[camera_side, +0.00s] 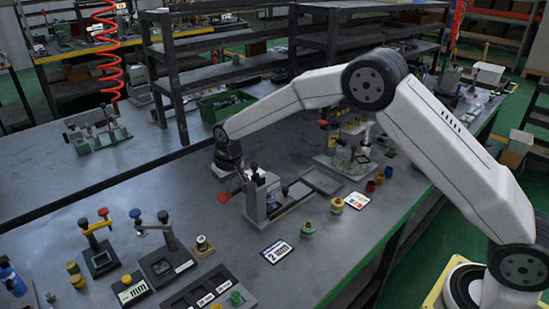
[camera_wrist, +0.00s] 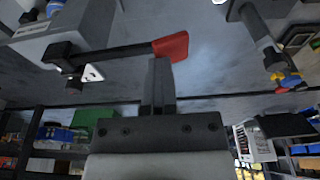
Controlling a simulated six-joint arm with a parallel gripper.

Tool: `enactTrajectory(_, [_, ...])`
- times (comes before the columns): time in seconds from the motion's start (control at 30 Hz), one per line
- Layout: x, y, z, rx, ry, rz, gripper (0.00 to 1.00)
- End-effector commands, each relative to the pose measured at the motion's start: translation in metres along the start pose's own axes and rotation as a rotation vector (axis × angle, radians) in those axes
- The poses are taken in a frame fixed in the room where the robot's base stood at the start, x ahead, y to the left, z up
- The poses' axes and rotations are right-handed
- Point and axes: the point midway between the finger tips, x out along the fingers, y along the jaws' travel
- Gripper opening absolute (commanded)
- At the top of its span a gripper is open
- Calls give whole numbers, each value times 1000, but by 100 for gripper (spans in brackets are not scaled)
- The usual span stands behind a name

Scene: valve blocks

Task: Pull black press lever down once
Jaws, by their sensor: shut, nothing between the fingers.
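A grey press (camera_side: 258,198) stands near the middle of the bench in the side view; its grey body (camera_wrist: 62,32) is at upper left in the wrist view. A black lever (camera_wrist: 112,52) with a red end (camera_wrist: 171,47) sticks out from it. The red end also shows in the side view (camera_side: 224,197). My gripper (camera_wrist: 160,66) is shut and empty, with its fingertips close beside the red end. I cannot tell whether they touch. In the side view my gripper (camera_side: 239,181) hangs at the press and partly hides the lever.
A green bin (camera_side: 222,106) and dark shelves (camera_side: 215,75) lie behind. A white label card (camera_side: 277,251) lies in front.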

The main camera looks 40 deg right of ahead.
Motion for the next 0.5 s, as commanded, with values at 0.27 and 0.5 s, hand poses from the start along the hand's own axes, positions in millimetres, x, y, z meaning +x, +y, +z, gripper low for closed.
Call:
enactTrajectory(0.27, [-3,0,0,0,-2,-1,0])
enactTrajectory(0.5, [-14,-2,-3,-1,0,-2,0])
